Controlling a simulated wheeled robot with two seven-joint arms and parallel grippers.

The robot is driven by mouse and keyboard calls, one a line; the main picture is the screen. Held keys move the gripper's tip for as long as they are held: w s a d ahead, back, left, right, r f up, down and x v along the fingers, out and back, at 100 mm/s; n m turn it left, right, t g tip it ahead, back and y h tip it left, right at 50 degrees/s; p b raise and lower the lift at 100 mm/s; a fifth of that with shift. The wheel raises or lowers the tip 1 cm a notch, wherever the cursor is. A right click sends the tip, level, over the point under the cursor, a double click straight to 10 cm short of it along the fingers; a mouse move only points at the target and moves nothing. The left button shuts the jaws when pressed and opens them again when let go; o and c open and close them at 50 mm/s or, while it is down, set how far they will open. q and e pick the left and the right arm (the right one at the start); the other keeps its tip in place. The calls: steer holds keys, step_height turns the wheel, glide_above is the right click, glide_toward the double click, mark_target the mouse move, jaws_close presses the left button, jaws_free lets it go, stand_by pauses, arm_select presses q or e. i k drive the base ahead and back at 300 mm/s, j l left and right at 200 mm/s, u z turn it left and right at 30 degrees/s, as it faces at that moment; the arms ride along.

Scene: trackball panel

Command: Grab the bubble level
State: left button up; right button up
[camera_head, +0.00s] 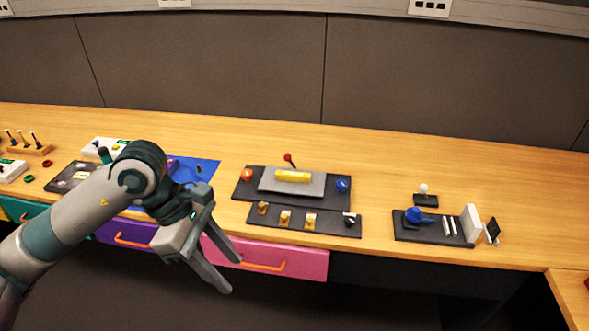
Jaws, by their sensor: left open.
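A yellow bar that looks like the bubble level (293,176) lies on a grey raised block (268,184) on a dark panel (242,196) at the middle of the desk. My left gripper (234,276) is open and empty. It hangs in front of the desk's front edge, before the drawers, to the lower left of the yellow bar and well apart from it. The left arm comes in from the lower left. My right gripper is not in view.
Orange (247,174) and blue (342,185) knobs flank the block, and a red-tipped lever (288,158) stands behind it. A front panel (322,227) bears several switches. A blue trackball (414,214) sits on a panel at right. Pink drawer (310,262) below.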

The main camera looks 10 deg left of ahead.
mark_target(280, 175)
steer(key=i, duration=1.6)
